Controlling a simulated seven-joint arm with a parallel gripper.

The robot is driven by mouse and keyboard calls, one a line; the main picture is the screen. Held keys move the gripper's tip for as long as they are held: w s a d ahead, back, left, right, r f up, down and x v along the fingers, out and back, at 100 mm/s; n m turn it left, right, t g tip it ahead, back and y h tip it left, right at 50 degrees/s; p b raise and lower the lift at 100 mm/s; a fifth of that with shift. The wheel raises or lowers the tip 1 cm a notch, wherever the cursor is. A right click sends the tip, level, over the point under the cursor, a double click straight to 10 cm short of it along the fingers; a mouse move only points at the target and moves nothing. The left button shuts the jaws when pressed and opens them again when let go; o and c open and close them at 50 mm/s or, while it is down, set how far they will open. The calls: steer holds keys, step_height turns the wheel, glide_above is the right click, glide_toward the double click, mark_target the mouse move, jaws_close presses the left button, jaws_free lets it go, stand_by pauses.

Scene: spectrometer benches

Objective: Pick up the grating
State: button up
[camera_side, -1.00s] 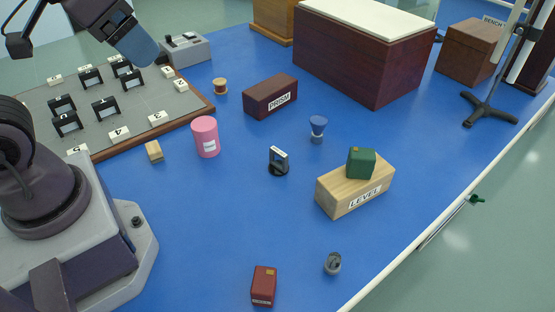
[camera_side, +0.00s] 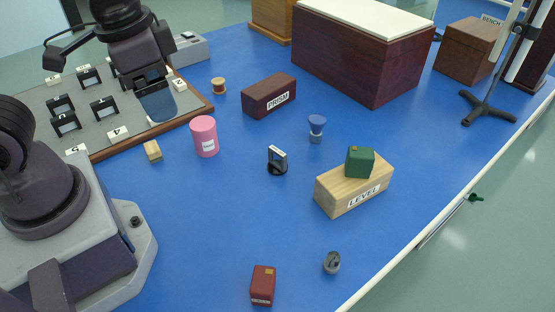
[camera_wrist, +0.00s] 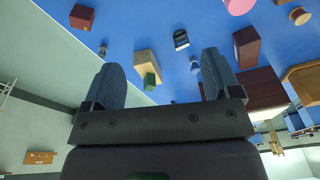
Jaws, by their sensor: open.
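A small upright plate on a round black base (camera_side: 277,161) stands alone on the blue bench top, near the middle in the side view. It may be the grating; I cannot read its label. It also shows in the wrist view as a dark mount (camera_wrist: 181,40). My gripper (camera_side: 157,112) is over the right part of the grey board at the upper left, well apart from that mount. In the wrist view my gripper (camera_wrist: 162,65) has its two blue fingers spread apart, with nothing held between them.
The grey board (camera_side: 85,120) carries several black mounts and numbered tags. A pink cylinder (camera_side: 205,137), PRISM box (camera_side: 268,95), blue funnel-shaped piece (camera_side: 317,126) and LEVEL block (camera_side: 342,195) bearing a green box (camera_side: 360,162) surround the mount.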

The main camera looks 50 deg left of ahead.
steer(key=a+f+m+g+y, duration=0.4)
steer(key=a+f+m+y, duration=0.35)
steer(key=f+y, duration=0.35)
steer(key=m+t+h, duration=0.8)
steer(key=m+t, duration=1.2)
steer(key=m, duration=0.5)
glide_above(275, 154)
steer(key=s, duration=0.5)
step_height(275, 154, down, 7)
steer(key=shift+n, duration=0.25)
steer(key=f, duration=0.6)
steer(key=shift+d+f, duration=0.4)
steer(key=shift+w+a+f, duration=0.1)
steer(key=shift+w+f, duration=0.25)
steer(key=shift+w, duration=0.4)
steer(key=shift+w+a, duration=0.25)
steer(key=shift+w, duration=1.25)
steer(key=shift+w+a, duration=0.2)
steer(key=shift+w, duration=1.25)
steer(key=c, duration=1)
steer(key=shift+c, duration=0.2)
